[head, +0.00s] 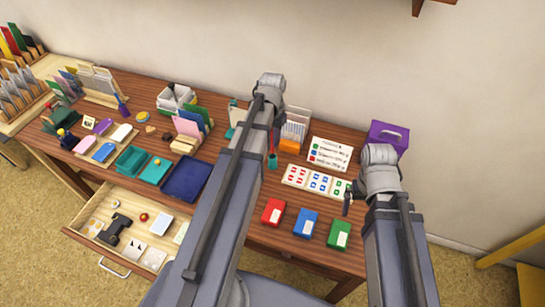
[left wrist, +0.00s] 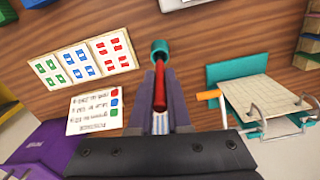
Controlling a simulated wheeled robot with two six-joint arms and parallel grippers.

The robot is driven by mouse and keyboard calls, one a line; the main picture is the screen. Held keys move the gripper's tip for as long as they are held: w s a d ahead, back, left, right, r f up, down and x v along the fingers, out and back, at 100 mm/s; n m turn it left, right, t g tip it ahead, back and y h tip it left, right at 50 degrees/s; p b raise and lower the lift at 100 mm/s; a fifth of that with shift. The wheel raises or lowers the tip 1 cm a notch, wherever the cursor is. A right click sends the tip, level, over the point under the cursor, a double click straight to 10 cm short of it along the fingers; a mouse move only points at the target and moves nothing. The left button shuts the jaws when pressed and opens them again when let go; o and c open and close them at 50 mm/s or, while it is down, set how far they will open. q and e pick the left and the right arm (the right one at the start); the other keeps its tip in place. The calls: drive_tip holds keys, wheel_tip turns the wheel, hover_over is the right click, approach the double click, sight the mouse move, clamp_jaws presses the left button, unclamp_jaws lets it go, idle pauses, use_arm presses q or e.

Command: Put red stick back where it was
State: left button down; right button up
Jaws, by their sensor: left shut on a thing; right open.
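My left gripper (left wrist: 160,86) is shut on the red stick (left wrist: 160,92), which lies between its two fingers in the left wrist view. A teal round piece (left wrist: 160,49) is at the far end of the stick; I cannot tell whether it is part of the stick or a separate holder. In the head view the red stick (head: 272,162) shows small above the table, and my left arm hides most of the gripper. My right gripper (head: 348,200) is open and empty, near the stamp-print card.
A stamp-print card (head: 317,181), a written card (head: 330,153) and a purple box (head: 388,137) stand behind. An open drawer (head: 130,225) juts out at left.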

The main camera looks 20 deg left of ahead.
sight(273, 152)
use_arm(q)
drive_tip(key=shift+f+b, duration=2.5)
drive_tip(key=shift+f, duration=0.7)
use_arm(e)
drive_tip(key=shift+f, duration=3.15)
use_arm(q)
drive_tip(key=shift+f, duration=0.1)
use_arm(e)
drive_tip(key=shift+f, duration=0.15)
use_arm(q)
drive_tip(key=shift+f+b, duration=0.15)
drive_tip(key=shift+b, duration=0.15)
use_arm(e)
drive_tip(key=shift+f, duration=0.15)
use_arm(q)
drive_tip(key=c, duration=1.2)
unclamp_jaws()
drive_tip(key=o, duration=0.3)
drive_tip(key=shift+o, duration=0.2)
drive_tip(key=shift+r, duration=0.2)
use_arm(e)
drive_tip(key=shift+r, duration=0.2)
